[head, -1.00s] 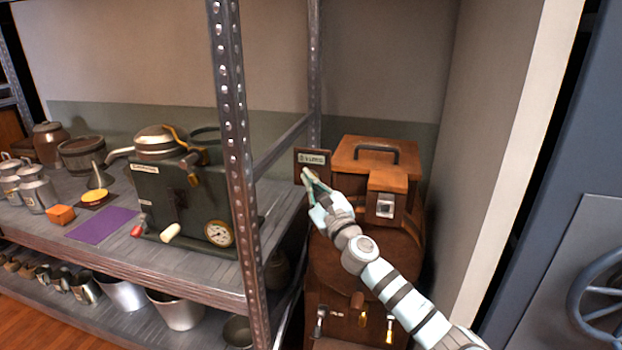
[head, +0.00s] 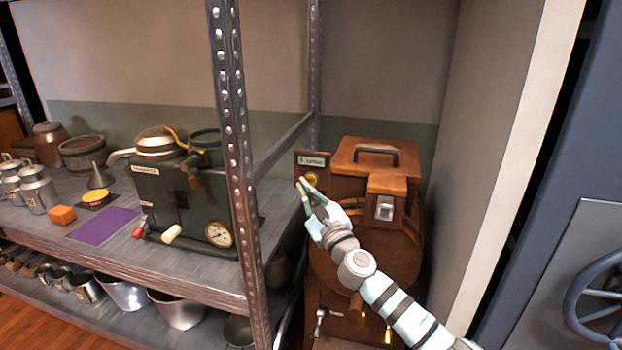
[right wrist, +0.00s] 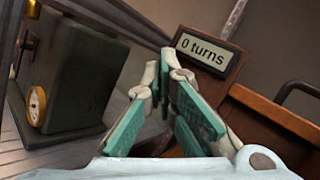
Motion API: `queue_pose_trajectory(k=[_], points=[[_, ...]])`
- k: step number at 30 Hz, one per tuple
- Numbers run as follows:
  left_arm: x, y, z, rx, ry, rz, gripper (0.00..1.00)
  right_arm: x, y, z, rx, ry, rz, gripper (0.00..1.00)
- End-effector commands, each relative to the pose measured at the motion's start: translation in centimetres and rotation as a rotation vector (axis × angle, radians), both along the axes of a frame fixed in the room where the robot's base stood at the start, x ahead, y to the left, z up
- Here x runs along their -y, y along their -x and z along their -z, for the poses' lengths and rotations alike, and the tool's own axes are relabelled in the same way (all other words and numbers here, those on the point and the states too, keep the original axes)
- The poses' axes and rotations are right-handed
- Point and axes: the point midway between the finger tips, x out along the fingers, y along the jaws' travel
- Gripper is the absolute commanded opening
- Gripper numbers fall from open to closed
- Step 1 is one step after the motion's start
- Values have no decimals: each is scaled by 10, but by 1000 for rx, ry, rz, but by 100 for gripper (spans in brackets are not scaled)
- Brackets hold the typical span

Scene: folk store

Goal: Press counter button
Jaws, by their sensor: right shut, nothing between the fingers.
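The counter is a small dark wooden plaque (head: 313,160) on the wooden machine beside the shelf post. Its pale label reads "0 turns" in the right wrist view (right wrist: 203,52). A round yellow button (head: 313,178) sits below the label in the head view; in the right wrist view my fingers hide that spot. My right gripper (head: 303,184) is shut and empty, its fingertips just left of and slightly below the button in the head view. I cannot tell whether they touch the plaque. In the right wrist view the fingertips (right wrist: 164,58) meet just below the label's left end. My left gripper is out of view.
The wooden machine (head: 350,157) has a dark top handle and a front box. A metal shelf post (head: 235,150) stands left of my right arm. The shelf holds a dark green machine with a gauge (head: 218,234), a purple sheet (head: 103,224) and an orange block (head: 62,214).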

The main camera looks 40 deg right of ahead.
Motion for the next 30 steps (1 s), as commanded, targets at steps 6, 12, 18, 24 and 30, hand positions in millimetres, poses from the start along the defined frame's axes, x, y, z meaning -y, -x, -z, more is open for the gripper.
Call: queue_pose_trajectory(k=[6, 12, 18, 24, 30], points=[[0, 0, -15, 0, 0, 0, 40, -18, 13, -3, -1, -3, -1, 0], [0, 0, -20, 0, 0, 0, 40, -29, 21, -2, 0, -2, 1, 0], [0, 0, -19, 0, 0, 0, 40, -30, 21, -1, 0, -1, 1, 0], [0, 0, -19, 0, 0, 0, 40, -29, 21, -1, 0, -1, 1, 0], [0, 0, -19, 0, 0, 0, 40, -29, 21, -1, 0, -1, 1, 0]])
